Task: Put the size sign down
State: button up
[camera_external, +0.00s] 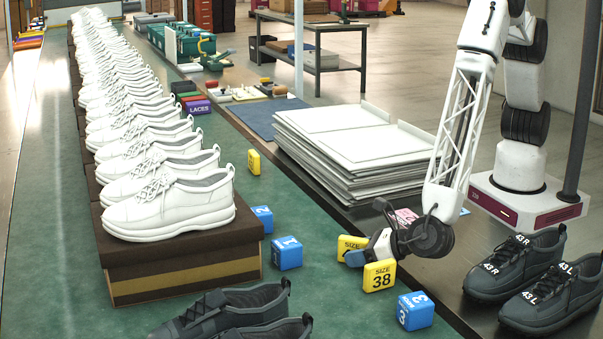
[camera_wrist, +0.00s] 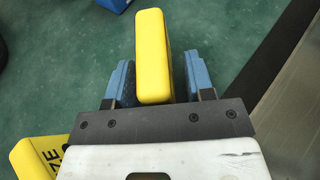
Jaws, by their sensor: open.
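My gripper (camera_external: 372,248) is low over the right edge of the green bench mat. In the wrist view, its two blue fingers are apart (camera_wrist: 160,62), with a yellow sign (camera_wrist: 153,45) between them. The sign is close to the left finger, with a gap to the right finger. A second yellow sign (camera_wrist: 34,152) with part of a word lies at the lower left. In the external view, a yellow SIZE 38 sign (camera_external: 379,276) stands beside the fingers and another yellow sign (camera_external: 348,243) is partly hidden behind them. I cannot tell which is between the fingers.
Blue number blocks (camera_external: 287,253) (camera_external: 415,311) and another yellow sign (camera_external: 254,162) stand on the mat. Dark shoes (camera_external: 517,265) stand at right. Flat white sheets (camera_external: 350,150) are stacked behind.

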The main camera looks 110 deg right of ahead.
jog(key=shift+r, duration=0.15)
jog(key=v, duration=1.2)
dwell(0.8)
